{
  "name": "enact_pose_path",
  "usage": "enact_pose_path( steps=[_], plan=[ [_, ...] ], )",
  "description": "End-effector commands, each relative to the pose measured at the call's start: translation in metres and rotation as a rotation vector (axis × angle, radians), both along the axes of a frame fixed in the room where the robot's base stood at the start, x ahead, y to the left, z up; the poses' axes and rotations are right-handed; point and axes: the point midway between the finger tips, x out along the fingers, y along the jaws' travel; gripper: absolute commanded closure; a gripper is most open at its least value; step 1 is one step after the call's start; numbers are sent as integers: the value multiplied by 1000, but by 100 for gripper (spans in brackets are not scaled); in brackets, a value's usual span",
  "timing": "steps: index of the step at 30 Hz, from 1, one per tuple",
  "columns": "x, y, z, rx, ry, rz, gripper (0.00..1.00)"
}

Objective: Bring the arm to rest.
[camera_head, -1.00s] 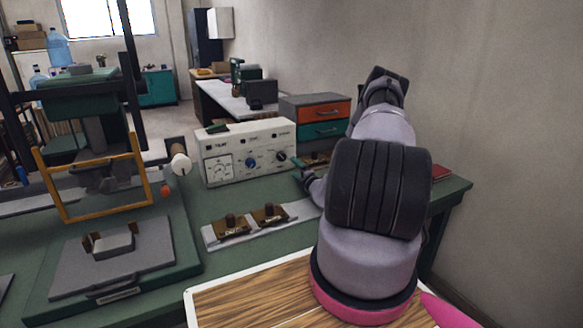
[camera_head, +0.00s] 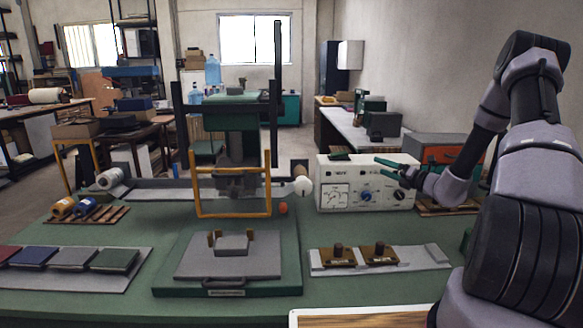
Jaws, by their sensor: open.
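My gripper (camera_head: 384,167) is at the right of the head view, at the end of my bent arm. Its two green fingers point left and stand apart, with nothing seen between them. The fingers show in front of the white control box (camera_head: 335,187) with dials. My arm rises along the right edge of the picture and hides part of the drawers behind it.
A green bench (camera_head: 150,240) holds a press (camera_head: 236,125) with a yellow guard, a grey plate (camera_head: 228,262), a strip with two brass pieces (camera_head: 407,262), several covers (camera_head: 72,258) at left and rolls on a slatted rack (camera_head: 90,212). Orange-fronted drawers (camera_head: 425,148) stand behind my arm.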

Motion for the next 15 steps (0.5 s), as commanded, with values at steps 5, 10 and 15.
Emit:
enact_pose_path(
  steps=[5,10,15],
  plan=[
    [-41,70,74,-329,-163,290,19],
    [-96,117,122,-640,-332,541,19],
    [-157,146,157,-953,-516,766,19]
  ],
)
